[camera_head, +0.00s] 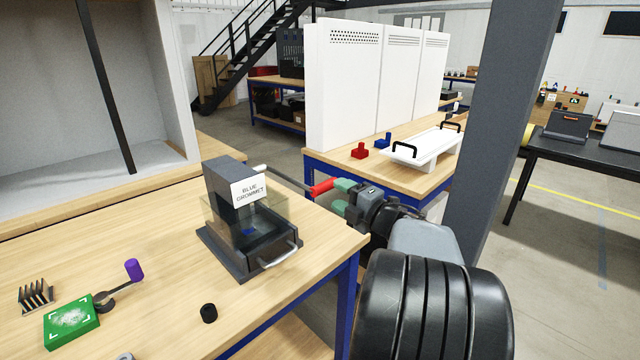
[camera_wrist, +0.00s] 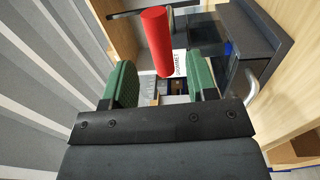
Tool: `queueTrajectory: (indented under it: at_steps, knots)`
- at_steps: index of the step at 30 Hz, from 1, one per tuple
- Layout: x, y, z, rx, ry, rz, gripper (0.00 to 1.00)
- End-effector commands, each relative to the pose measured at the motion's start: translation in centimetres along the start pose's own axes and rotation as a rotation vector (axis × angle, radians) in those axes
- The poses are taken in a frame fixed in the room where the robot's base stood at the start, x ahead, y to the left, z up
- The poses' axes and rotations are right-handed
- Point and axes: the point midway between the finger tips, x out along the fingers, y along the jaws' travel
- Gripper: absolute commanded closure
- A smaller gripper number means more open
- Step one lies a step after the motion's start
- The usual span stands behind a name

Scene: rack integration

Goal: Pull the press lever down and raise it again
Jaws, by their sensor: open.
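The press (camera_head: 222,185) is a dark grey unit with a "BLUE GROMMET" label and a clear guard, standing on the wooden bench. Its lever is a thin rod reaching out to the right, roughly level with a slight downward slope, ending in a red handle (camera_head: 322,187). My gripper (camera_head: 338,193) is open at the outer end of this handle. In the wrist view, the red handle (camera_wrist: 157,40) shows beyond and between the green fingers of my gripper (camera_wrist: 162,72), with gaps on both sides. A blue piece (camera_head: 249,231) lies inside the guard.
A silver-handled drawer front (camera_head: 277,262) is at the press base. A black cylinder (camera_head: 208,313), a green block (camera_head: 71,322) and a purple-knobbed tool (camera_head: 133,270) lie on the bench. A grey pillar (camera_head: 495,120) stands at the right, behind my arm.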

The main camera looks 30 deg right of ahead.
Motion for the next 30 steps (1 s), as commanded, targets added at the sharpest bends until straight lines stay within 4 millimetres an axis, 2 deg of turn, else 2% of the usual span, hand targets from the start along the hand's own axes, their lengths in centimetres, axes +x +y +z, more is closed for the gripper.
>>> queueTrajectory:
  at_steps: [1,6,12,18,27,30]
  knots:
    - [1.1,0.0,-0.1,0.002,0.005,-0.002,0.47]
    - [4.0,0.0,-0.1,0.001,0.003,-0.001,0.47]
    - [6.2,0.0,0.0,0.001,0.001,-0.001,0.47]
    - [7.1,0.0,0.0,0.001,-0.002,0.000,0.47]
    - [7.2,0.0,0.0,0.001,-0.002,-0.001,0.47]
    - [7.2,0.0,0.0,0.001,-0.002,-0.001,0.57]
